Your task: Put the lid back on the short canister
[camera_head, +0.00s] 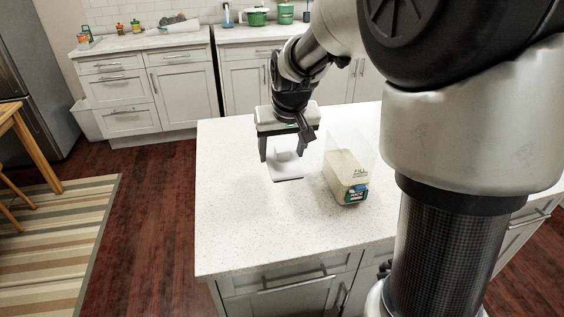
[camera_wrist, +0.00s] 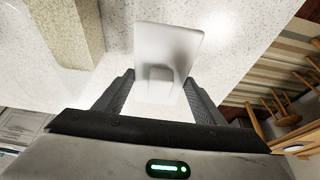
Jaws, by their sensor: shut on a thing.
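My gripper (camera_head: 283,153) is over the island counter, shut on the lid (camera_head: 287,175). The lid is a white, flat rectangular piece with a raised block handle. In the wrist view the lid (camera_wrist: 178,42) extends beyond the fingertips (camera_wrist: 159,80), with the handle between them. I cannot tell whether the lid touches the counter. The short canister (camera_head: 346,178) stands just right of the lid, clear-walled, with pale contents and a green label low at the front. Its clear upper part rises above the contents. In the wrist view a beige block shape at the upper left (camera_wrist: 68,30) appears to be the canister.
The white speckled island counter (camera_head: 240,225) is clear to the left and front of the lid. Its left edge drops to a dark wood floor (camera_head: 150,220). Back counters with cabinets (camera_head: 125,90) stand far behind. A wooden table and striped rug (camera_head: 55,235) lie left.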

